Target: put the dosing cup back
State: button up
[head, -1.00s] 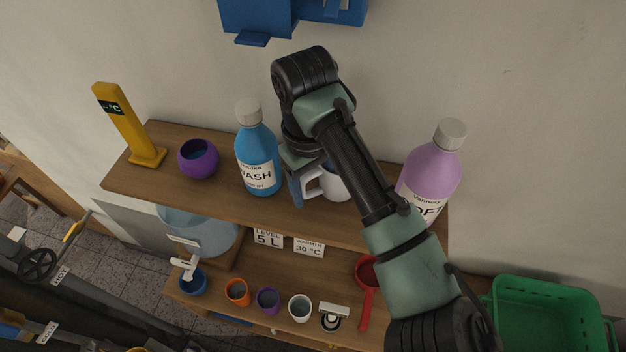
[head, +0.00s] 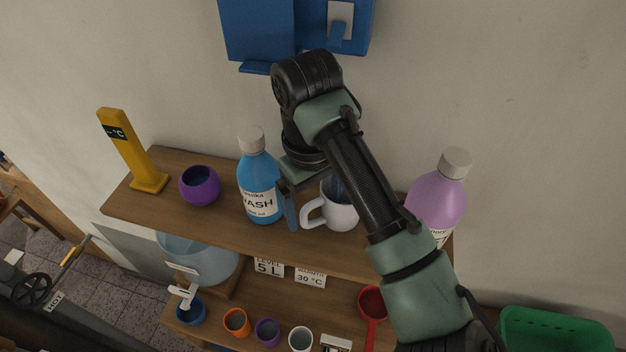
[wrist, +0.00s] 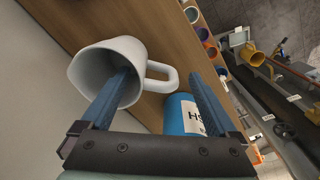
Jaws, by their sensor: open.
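A white mug with a handle (head: 341,216) stands on the upper wooden shelf, right of the blue WASH bottle (head: 259,203). My gripper (head: 313,196) is open at the mug. In the wrist view one finger of my gripper (wrist: 166,82) reaches into the mug's mouth. The other finger is outside, past the handle of the mug (wrist: 103,62), near the bottle (wrist: 183,116). The jaws straddle the handle side. Small orange (head: 236,321), purple (head: 268,332) and white (head: 300,339) cups stand on the lower shelf. I cannot tell which vessel is the dosing cup.
A lilac bottle (head: 437,195) stands right of the mug, partly behind my arm. A purple round pot (head: 200,187) and a yellow thermometer stand (head: 128,145) are at the shelf's left. A red scoop (head: 371,304) lies below. A blue wall box (head: 260,30) hangs above.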

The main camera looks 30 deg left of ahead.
jog(key=r, duration=0.9)
jog(key=shift+s+a, duration=0.1)
jog(key=shift+s, duration=0.1)
